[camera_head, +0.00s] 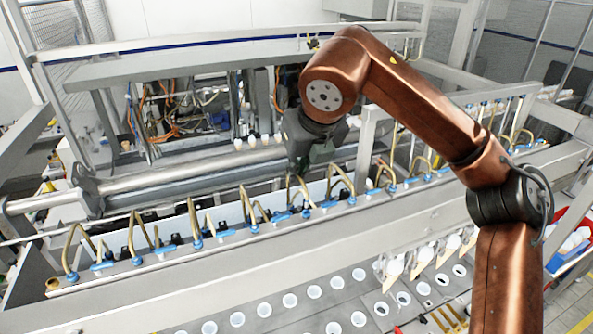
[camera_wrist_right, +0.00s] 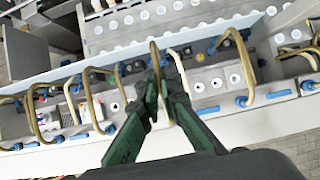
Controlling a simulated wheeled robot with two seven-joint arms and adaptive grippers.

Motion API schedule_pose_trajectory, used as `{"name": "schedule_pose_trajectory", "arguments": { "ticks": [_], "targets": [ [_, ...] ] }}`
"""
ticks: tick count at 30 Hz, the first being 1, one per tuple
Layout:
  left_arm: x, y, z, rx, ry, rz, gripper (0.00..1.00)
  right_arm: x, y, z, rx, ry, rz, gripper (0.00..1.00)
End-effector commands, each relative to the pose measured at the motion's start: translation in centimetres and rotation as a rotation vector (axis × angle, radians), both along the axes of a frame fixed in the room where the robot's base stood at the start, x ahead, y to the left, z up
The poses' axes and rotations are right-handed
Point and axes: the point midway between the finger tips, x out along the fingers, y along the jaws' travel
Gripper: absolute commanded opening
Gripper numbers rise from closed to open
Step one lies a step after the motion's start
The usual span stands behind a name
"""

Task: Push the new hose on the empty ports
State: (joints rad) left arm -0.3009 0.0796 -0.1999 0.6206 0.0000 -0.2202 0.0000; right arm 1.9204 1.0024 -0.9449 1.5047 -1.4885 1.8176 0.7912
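A row of tan, bent hoses (camera_head: 141,233) runs along the metal rail, with blue fittings (camera_head: 198,243) at their ends. My right gripper (camera_head: 303,172) reaches down to the rail near the middle of the row. In the right wrist view its green fingers (camera_wrist_right: 161,78) close in on a tan hose (camera_wrist_right: 154,55), which runs between the fingertips. A paler hose (camera_wrist_right: 181,70) passes just right of the fingers. Blue fittings and small round openings (camera_wrist_right: 200,87) show beside the hoses; I cannot tell which ports are empty. My left gripper is not in view.
A panel with several round white-rimmed holes (camera_head: 290,300) lies in front of the rail. A long metal bar (camera_head: 190,170) runs behind the hoses. White-tipped parts (camera_head: 396,266) hang at right, with a red crate (camera_head: 556,222) beyond.

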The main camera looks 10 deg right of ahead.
Motion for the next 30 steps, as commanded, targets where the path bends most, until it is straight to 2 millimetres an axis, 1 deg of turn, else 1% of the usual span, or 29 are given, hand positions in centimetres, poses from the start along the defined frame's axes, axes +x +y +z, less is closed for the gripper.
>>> {"name": "schedule_pose_trajectory", "arguments": {
  "ticks": [11,30],
  "targets": [
    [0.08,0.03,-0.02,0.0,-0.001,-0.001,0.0,0.0,-0.02,-0.01,0.0,0.0,0.0,0.0],
    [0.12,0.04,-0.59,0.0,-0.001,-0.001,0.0,0.01,-0.01,-0.74,0.0,0.0,0.0,0.0]
  ]
}}
